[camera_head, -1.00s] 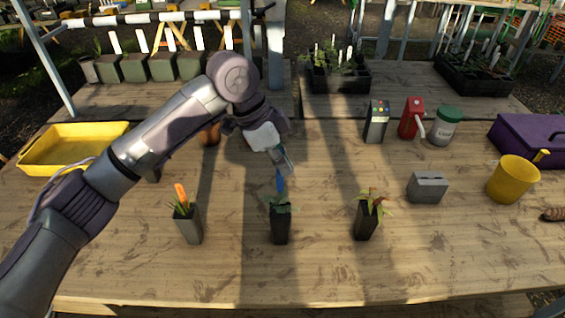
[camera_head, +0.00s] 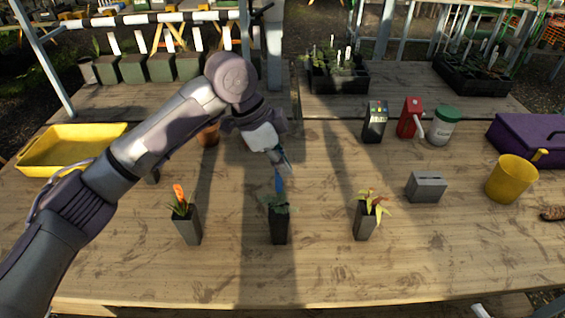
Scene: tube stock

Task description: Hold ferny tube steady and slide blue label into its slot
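A dark tube with bluish-green leaves (camera_head: 280,228) stands upright at the middle of the table. I take it for the ferny tube. The blue label (camera_head: 279,182) is upright just above its leaves; whether its lower end is in a slot is hidden. My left gripper (camera_head: 284,164) points down at the label's top end, and its fingertips meet the label in the picture. The fingers are too small to tell whether they grip it. A small pale piece, likely of my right gripper (camera_head: 482,311), shows at the bottom edge, well away from the tubes.
A grey slotted block (camera_head: 426,188), yellow pot (camera_head: 508,182) and yellow tray (camera_head: 70,148) are farther out. The front table strip is clear.

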